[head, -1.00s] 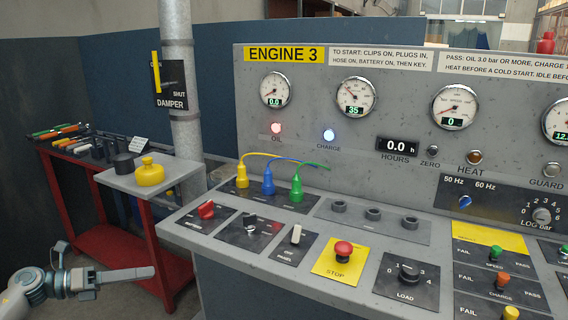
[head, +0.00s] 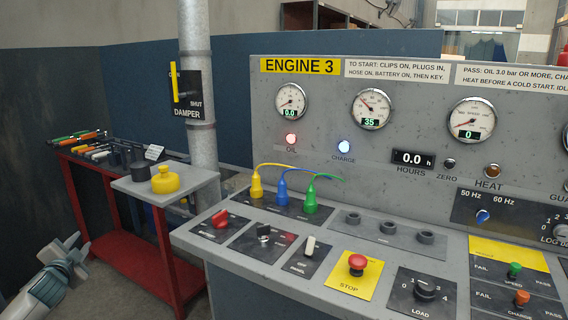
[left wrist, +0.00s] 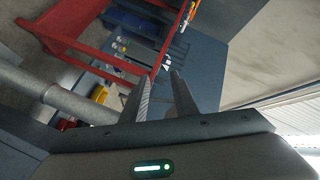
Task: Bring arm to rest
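My left arm and gripper (head: 48,272) show at the lower left of the head view, in front of the red bench and clear of the console. In the left wrist view, the two fingers of the left gripper (left wrist: 159,92) stand apart with a gap between them and nothing held. Beyond them that view shows the red bench frame (left wrist: 75,42) and the grey pipe, all tilted. My right gripper is in neither view.
The Engine 3 console (head: 345,239) fills the right, with plugs, switches and a red stop button (head: 357,262). A red bench (head: 130,262) with tools stands left. A yellow weight-like object (head: 165,180) sits on a grey shelf (head: 190,186). A damper pipe (head: 199,110) rises behind.

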